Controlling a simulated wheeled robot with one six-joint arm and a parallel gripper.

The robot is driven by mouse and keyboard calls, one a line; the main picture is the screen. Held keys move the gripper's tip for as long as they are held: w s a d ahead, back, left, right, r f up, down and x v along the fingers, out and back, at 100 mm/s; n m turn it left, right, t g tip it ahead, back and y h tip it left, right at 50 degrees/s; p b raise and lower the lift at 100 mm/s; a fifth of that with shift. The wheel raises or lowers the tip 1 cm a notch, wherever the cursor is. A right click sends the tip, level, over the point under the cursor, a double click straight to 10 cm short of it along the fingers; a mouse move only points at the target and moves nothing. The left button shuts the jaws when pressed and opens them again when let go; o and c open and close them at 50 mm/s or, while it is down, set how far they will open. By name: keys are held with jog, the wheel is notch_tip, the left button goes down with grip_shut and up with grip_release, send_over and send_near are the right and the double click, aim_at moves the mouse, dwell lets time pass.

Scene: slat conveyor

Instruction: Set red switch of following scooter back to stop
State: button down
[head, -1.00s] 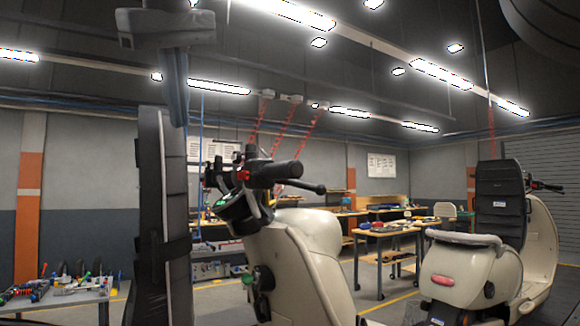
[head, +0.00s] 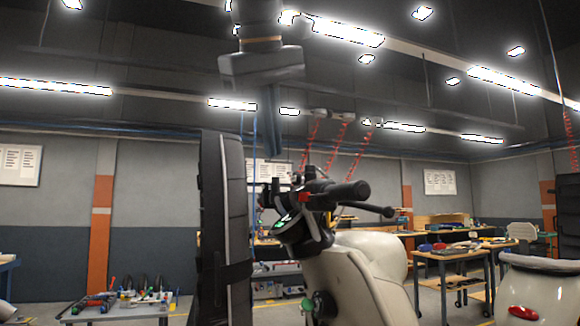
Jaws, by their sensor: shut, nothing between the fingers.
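A cream scooter (head: 357,287) stands right of the middle in the head view, its dark handlebar and green-lit display (head: 285,224) toward me. The small red switch (head: 304,197) sits on the handlebar beside the black grip (head: 342,193). Its exact setting is too small to tell. My gripper (head: 275,150) hangs from the top, fingers pointing down, shut and empty. In the picture it is above and slightly left of the switch, apart from the handlebar.
A tall black padded seat back (head: 228,240) stands just left of the scooter. A second cream scooter (head: 543,290) is partly in view at the right. A low bench with tools (head: 120,310) is at lower left. Worktables (head: 460,257) stand behind at the right.

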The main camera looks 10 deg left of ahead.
aim_at(305, 197)
jog(key=w+d+f+p, duration=0.2)
jog(key=w+f, duration=0.5)
jog(key=w, duration=0.2)
jog(key=shift+f+p, duration=0.25)
jog(key=shift+p, duration=0.05)
